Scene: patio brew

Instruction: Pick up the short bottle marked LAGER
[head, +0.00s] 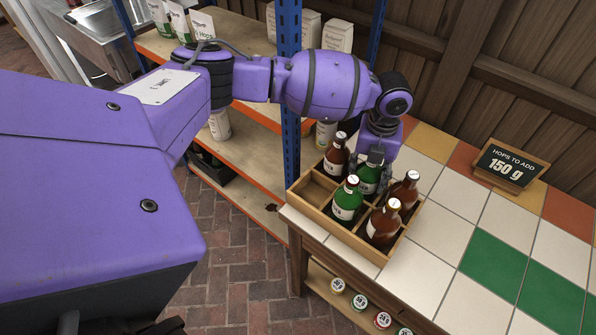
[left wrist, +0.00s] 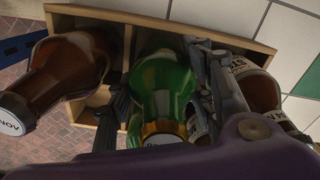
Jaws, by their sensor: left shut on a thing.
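My left gripper (head: 374,158) reaches down from above into a wooden crate (head: 316,209) on the tiled counter. It is shut on a green bottle (head: 368,181) near the crate's back, which stands upright in its compartment. In the left wrist view this green bottle (left wrist: 163,85) lies between the two dark fingers and has a gold band at its cap. Its label is hidden, so I cannot read LAGER on it. A second green bottle (head: 347,200) stands in front of it. My right gripper is not in view.
Brown bottles stand close around in the crate: one at the back left (head: 336,157), one at the right (head: 405,192) and one in front (head: 384,223). A sign reading 150 g (head: 507,165) stands on the counter. A blue shelf post (head: 290,140) rises left.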

